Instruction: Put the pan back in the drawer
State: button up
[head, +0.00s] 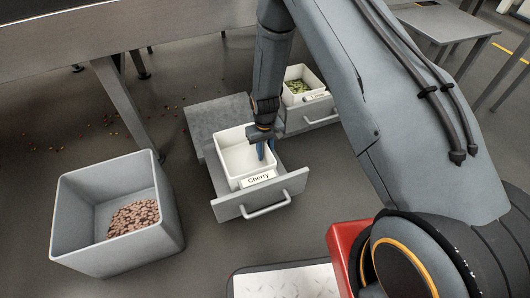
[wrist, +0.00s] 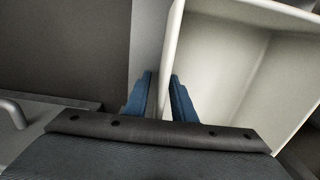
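The white pan (head: 238,158) is empty and sits upright in the pulled-out grey drawer (head: 228,207), behind a "Cherry" label (head: 259,180). It fills the right side of the wrist view (wrist: 222,65). My gripper (head: 266,150) points down at the pan's right side. In the wrist view its two blue fingers (wrist: 161,92) straddle the pan's wall, one inside and one outside. A narrow gap shows between the outer finger and the wall, so the gripper looks open. The fingertips' lower parts are partly hidden in the head view.
A second open drawer (head: 318,117) behind holds a white pan (head: 299,73) of green candy. A large grey bin (head: 80,205) with brown-pink candies (head: 133,215) stands at left. Small candies litter the floor. A table (head: 448,22) stands at the back right.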

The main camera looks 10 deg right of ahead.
notch_tip(320, 180, up, 12)
jog(key=p, duration=0.5)
jog(key=shift+p, duration=0.35)
jog(key=s+a+r, duration=0.3)
jog(key=s+r, duration=0.1)
jog(key=r, duration=0.4)
jog(key=s+a+r+n, duration=0.1)
jog(key=s+a+r, duration=0.25)
jog(key=r, duration=0.45)
jog(key=s+a+r, duration=0.3)
jog(key=s+r, duration=0.1)
jog(key=r, duration=0.4)
jog(key=s+r+n+y, duration=0.1)
jog(key=s+r, duration=0.5)
jog(key=s, duration=0.5)
jog(key=s+r+n, duration=0.1)
jog(key=s+r, duration=0.6)
jog(key=s, duration=0.5)
jog(key=shift+s+d+y, duration=0.25)
jog(key=shift+d+y, duration=0.15)
